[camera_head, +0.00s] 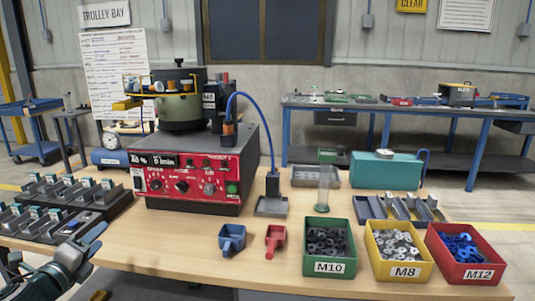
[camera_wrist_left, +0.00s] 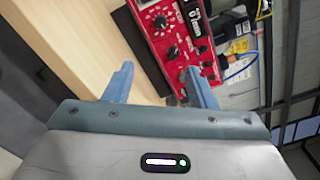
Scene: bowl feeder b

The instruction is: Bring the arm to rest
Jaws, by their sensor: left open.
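My left gripper (camera_head: 88,238) shows at the lower left of the head view, at the table's front left edge. It is just in front of the black rack on the left and holds nothing that I can see. In the left wrist view the two blue-grey fingers of the left gripper (camera_wrist_left: 160,80) stand apart with nothing between them. Beyond them lie the wooden table top (camera_wrist_left: 75,40) and the red panel of the feeder's control box (camera_wrist_left: 172,35). My right gripper is in neither view.
Black racks (camera_head: 60,200) hold small parts at left. The feeder control box (camera_head: 190,180) stands behind. Blue (camera_head: 232,240) and red (camera_head: 275,240) scoops lie in front. Green M10 (camera_head: 330,268), yellow M8 (camera_head: 405,270) and red M12 (camera_head: 480,274) bins stand right.

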